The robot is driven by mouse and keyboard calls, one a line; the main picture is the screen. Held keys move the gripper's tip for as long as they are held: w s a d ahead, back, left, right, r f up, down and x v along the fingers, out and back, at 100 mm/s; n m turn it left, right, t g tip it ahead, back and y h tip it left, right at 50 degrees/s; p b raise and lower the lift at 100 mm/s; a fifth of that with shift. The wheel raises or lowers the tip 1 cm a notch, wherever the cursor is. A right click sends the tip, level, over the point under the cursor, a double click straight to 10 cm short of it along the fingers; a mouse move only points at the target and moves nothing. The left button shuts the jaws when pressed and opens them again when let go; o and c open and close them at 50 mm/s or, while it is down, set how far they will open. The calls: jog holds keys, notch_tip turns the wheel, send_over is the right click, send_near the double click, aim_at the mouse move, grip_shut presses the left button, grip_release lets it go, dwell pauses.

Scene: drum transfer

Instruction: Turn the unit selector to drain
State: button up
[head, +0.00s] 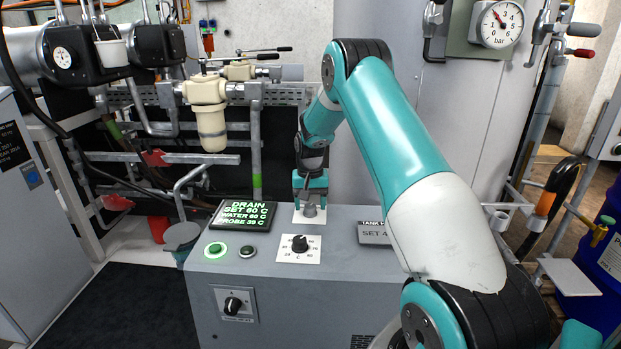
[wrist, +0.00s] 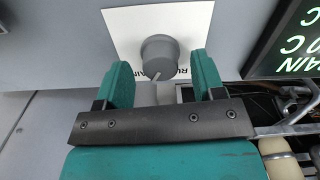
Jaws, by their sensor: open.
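The unit selector is a round grey knob (wrist: 160,53) on a white plate (wrist: 125,22) in the wrist view. Its pale pointer mark faces the bottom of that picture. Partly hidden letters, ending in "AIN", show on the plate. My gripper (wrist: 162,72) is open, with one teal finger on each side of the knob and visible gaps to it. The display (head: 243,215) reads "DRAIN", set 60 C, water 60 C, probe 39 C.
In front of my gripper, a black temperature knob (head: 300,243) stands on the console top. A green button (head: 215,249) and a dark button (head: 248,251) lie left of it. Another rotary switch (head: 232,305) is on the front face. A "TANK" label plate (head: 374,233) is at right.

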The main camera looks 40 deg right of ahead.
aim_at(311, 206)
notch_tip(311, 206, up, 16)
jog(key=b, duration=0.1)
jog(key=shift+r, duration=0.15)
dwell(0.5)
jog(key=s+a+r+n+y, duration=0.1)
jog(key=s+a+r+n, duration=0.15)
jog(key=a, duration=0.65)
jog(key=s+a+r+n+t, duration=0.1)
jog(key=s+a+n, duration=0.25)
jog(key=a, duration=0.45)
jog(key=s+a+r+n+y, duration=0.15)
jog(key=s+a, duration=0.25)
jog(key=a, duration=0.5)
jog(key=s+a+n+y, duration=0.1)
jog(key=s+a+n, duration=0.3)
jog(key=s, duration=0.6)
jog(key=s+a+n+g, duration=0.1)
jog(key=s+a+n, duration=0.3)
jog(key=s+a, duration=0.4)
jog(key=shift+s+a+f+y+p, duration=0.35)
jog(key=shift+s+p, duration=0.1)
jog(key=shift+s, duration=0.75)
